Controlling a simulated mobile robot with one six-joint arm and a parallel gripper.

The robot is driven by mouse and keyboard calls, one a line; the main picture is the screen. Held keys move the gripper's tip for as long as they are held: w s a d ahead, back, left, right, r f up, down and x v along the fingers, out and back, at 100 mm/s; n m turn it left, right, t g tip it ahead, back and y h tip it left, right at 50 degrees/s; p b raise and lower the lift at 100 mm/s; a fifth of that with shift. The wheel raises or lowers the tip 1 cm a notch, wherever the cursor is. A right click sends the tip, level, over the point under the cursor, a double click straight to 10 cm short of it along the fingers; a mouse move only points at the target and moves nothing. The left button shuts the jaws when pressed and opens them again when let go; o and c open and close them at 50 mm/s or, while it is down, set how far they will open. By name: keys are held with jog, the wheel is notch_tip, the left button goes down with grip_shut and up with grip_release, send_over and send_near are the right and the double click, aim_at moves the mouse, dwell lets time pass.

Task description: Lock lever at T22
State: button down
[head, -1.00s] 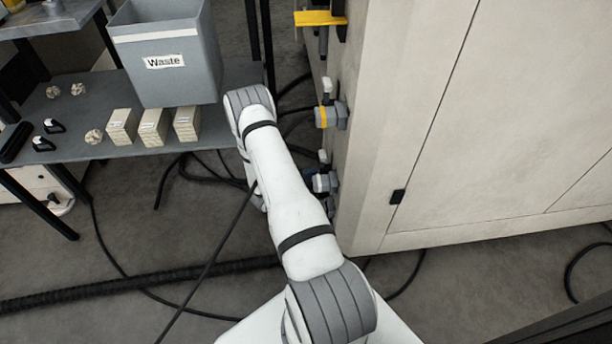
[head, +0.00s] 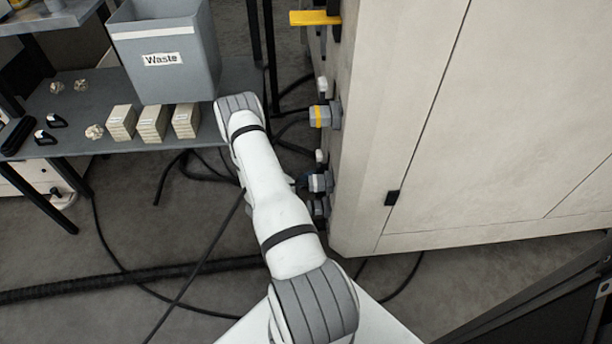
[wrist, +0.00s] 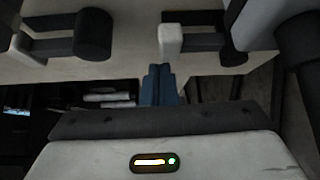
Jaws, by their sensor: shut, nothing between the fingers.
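The machine's side carries a column of grey fittings with white-tipped levers. In the head view, an upper lever tip (head: 321,84) sits by a yellow-banded fitting (head: 325,116), and a lower lever tip (head: 320,156) by a plain grey fitting (head: 319,182). No T22 label is readable. In the wrist view, my gripper (wrist: 158,72) shows as blue fingers held together, empty. A white lever end (wrist: 170,41) on a dark bar appears just above and right of the fingertips; contact cannot be told. Another white lever end (wrist: 24,46) is at the left.
The pale machine cabinet (head: 410,120) stands right of my arm. A yellow handle (head: 315,18) sticks out above. At left, a table (head: 75,100) holds a Waste bin (head: 165,62) and small blocks (head: 152,123). Cables cross the floor.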

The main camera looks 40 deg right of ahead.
jog(key=shift+s, duration=0.15)
jog(key=a, duration=1)
jog(key=shift+w+p, duration=0.25)
jog(key=shift+p, duration=0.15)
jog(key=shift+r, duration=0.2)
